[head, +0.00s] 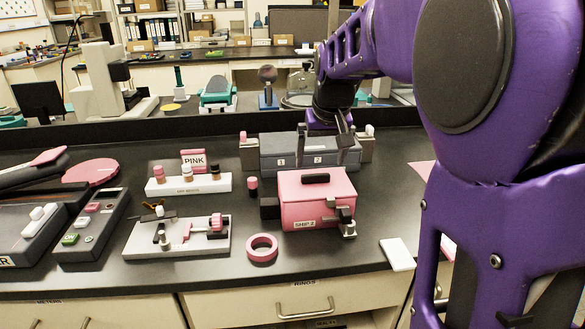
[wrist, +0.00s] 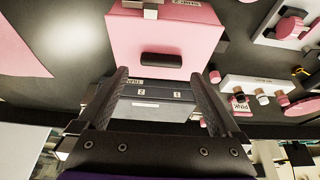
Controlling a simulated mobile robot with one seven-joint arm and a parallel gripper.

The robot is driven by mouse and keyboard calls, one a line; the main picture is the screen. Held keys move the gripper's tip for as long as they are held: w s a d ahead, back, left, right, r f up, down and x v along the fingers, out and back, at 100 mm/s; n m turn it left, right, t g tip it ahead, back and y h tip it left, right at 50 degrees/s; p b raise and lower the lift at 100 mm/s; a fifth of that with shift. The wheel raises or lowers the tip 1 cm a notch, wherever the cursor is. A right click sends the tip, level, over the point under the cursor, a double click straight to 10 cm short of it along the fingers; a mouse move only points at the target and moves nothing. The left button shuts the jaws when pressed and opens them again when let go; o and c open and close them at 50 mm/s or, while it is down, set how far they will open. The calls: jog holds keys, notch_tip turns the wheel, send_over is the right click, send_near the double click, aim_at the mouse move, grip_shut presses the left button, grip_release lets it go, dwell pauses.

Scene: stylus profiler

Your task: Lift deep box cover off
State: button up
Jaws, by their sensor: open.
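A deep pink box (head: 316,209) stands on the dark bench, its flat pink cover (head: 314,183) on top. A black bar handle (head: 315,178) lies across the cover; it also shows in the wrist view (wrist: 175,60). A latch-like metal fitting (head: 347,222) is at the box's front right, and a label reads SHIP 2. My gripper (head: 325,142) is open and empty, behind the pink box and over a low grey box. In the wrist view the fingers (wrist: 160,76) are spread wide, apart from the handle, which lies ahead of their tips.
The grey box (head: 270,157), marked 1 and 2, sits directly behind the pink box. A pink tape ring (head: 262,248), a white fixture (head: 178,238) and a bottle rack (head: 188,186) stand left. A white card (head: 397,254) lies front right. Bare bench lies right of the box.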

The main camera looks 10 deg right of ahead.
jog(key=shift+b+x, duration=0.6)
jog(key=shift+x, duration=2.5)
jog(key=shift+w+a+r, duration=0.1)
jog(key=shift+w+a, duration=0.05)
jog(key=shift+c, duration=0.3)
jog(key=c, duration=1.1)
notch_tip(320, 180, up, 10)
jog(key=p, duration=0.2)
jog(key=o, duration=0.9)
jog(key=shift+c, duration=0.2)
grip_shut()
notch_tip(320, 180, up, 5)
jog(key=p, duration=0.5)
send_over(316, 175)
